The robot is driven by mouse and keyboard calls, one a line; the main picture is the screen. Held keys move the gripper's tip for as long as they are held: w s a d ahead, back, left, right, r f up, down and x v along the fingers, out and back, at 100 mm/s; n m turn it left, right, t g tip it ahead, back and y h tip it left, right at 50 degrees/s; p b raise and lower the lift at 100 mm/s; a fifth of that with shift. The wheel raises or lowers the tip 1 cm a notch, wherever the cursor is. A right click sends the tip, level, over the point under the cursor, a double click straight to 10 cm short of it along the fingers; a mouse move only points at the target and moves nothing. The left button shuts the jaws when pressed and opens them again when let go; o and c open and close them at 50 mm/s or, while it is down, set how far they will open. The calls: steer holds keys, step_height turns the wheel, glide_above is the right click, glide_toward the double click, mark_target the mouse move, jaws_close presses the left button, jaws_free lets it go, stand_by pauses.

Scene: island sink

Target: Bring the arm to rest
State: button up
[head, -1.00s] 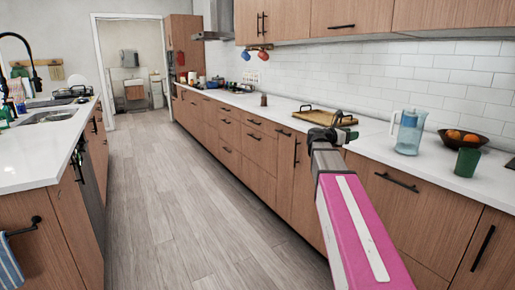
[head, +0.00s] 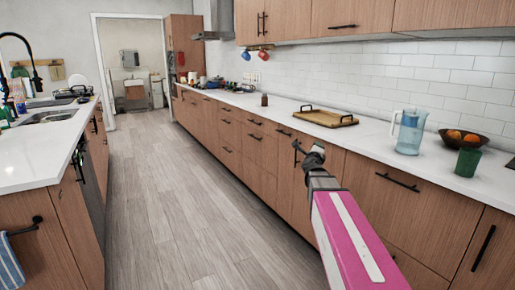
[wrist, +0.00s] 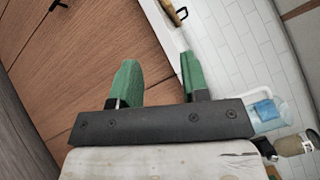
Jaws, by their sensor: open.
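My arm, magenta with a white stripe, reaches forward from the lower right in the head view. Its end sits low in front of the right-hand cabinets, just below the counter edge. My gripper (wrist: 158,82) shows in the wrist view with two green fingers apart and nothing between them. Behind the fingers are brown cabinet fronts and the white counter, tilted in that view. In the head view the fingers are mostly hidden behind the wrist.
The right counter (head: 375,130) holds a wooden tray (head: 326,118), a blue pitcher (head: 410,132), a fruit bowl (head: 463,140) and a green cup (head: 467,162). An island with a sink (head: 48,117) stands left. The wooden floor (head: 170,200) between is clear.

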steer(key=s+a+f+n+g+y, duration=0.45)
steer(key=f+n, duration=0.35)
steer(key=f, duration=0.2)
steer(key=s+a+f+n+g+y, duration=0.35)
steer(key=s+a+f+n, duration=0.2)
steer(key=f+n, duration=0.35)
steer(key=s+d+f+n+g+h, duration=0.2)
steer(key=s+f+n+g, duration=0.6)
steer(key=s+f, duration=0.6)
steer(key=s+g, duration=0.1)
steer(key=s, duration=0.3)
steer(key=shift+g, duration=0.4)
